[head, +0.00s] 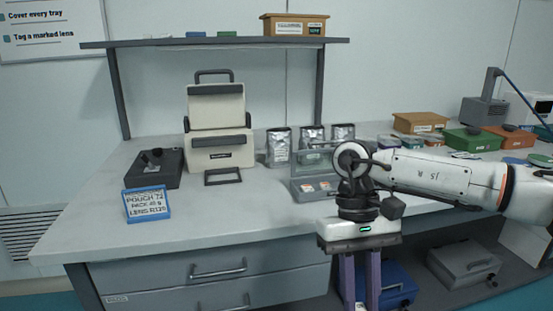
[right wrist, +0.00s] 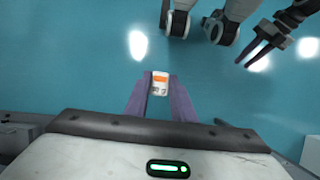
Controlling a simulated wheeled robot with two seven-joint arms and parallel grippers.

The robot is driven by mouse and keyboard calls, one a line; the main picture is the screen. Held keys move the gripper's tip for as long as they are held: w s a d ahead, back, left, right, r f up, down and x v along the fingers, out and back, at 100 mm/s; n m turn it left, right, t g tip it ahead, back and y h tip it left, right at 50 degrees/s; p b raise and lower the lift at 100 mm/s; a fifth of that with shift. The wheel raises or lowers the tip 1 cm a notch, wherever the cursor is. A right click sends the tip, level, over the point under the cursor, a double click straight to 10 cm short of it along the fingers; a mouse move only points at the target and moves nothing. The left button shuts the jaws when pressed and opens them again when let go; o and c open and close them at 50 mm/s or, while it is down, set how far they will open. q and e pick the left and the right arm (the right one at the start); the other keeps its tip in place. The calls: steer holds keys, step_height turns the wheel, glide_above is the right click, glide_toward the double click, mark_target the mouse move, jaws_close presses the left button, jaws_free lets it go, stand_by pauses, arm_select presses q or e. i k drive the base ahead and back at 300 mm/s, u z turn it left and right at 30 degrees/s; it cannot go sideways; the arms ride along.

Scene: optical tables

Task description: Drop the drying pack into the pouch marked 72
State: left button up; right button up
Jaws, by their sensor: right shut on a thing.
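My right gripper (right wrist: 160,92) is shut on the drying pack (right wrist: 159,81), a small white pack with an orange band, held between its purple fingers over the blue floor. In the head view my right gripper (head: 360,285) points down in front of the table's front edge. Three silver pouches stand upright on the table: left (head: 279,148), middle (head: 312,139) and right (head: 342,132). Their markings are too small to read. A dark gripper, apparently my left (right wrist: 262,47), shows at the upper right of the right wrist view; its opening is unclear.
A grey tray (head: 301,196) with small packs lies in front of the pouches, partly behind my right arm. A cream case-like device (head: 218,150) stands left. The table's front middle (head: 235,220) is clear.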

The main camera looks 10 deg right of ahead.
mark_target(282, 156)
steer(key=u, duration=3.4)
steer(key=k, duration=1.8)
steer(key=z, duration=1.9)
steer(key=i, duration=0.2)
steer(key=z, duration=0.05)
